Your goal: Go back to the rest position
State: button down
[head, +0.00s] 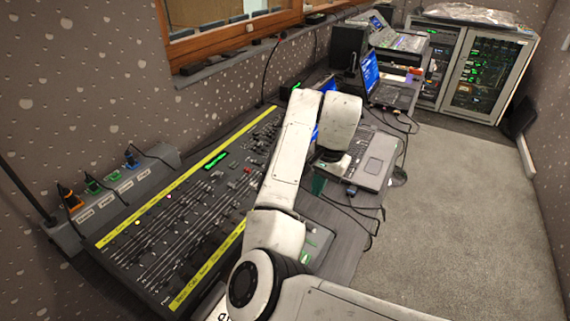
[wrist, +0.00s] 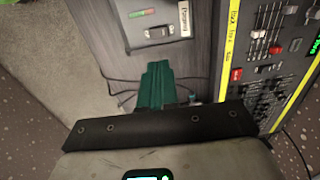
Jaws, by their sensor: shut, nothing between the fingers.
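My gripper (head: 318,185) hangs from the bent arm in the head view, over the desk between the fader console and the near laptop. Its teal fingers show in the wrist view (wrist: 158,70), closed together with nothing between them. The long black fader console (head: 150,245) with yellow label strips lies to the left of my arm. Part of it shows at the right of the wrist view (wrist: 268,75), apart from the fingers. My arm hides part of the console in the head view.
A grey laptop (head: 375,160) sits right of the gripper, with loose cables beside it. A small grey box (wrist: 160,28) with a slider lies near the fingers. A power strip (head: 115,195) runs along the wall. Carpeted floor (head: 450,210) at right is clear.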

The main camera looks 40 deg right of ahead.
jog(key=s+d+f+n+h, duration=0.4)
jog(key=s+f+n, duration=0.25)
jog(key=s, duration=0.35)
jog(key=s+a+f+n+y, duration=0.1)
jog(key=s+a+f+n, duration=0.2)
jog(key=s+a+f, duration=0.2)
jog(key=s+a+f+n+y, duration=0.2)
jog(key=s+a+f+n, duration=0.2)
jog(key=s+a, duration=0.8)
notch_tip(320, 180, down, 3)
jog(key=shift+s+a+r+g, duration=0.2)
jog(key=shift+s+a+g, duration=0.1)
jog(key=shift+a, duration=0.45)
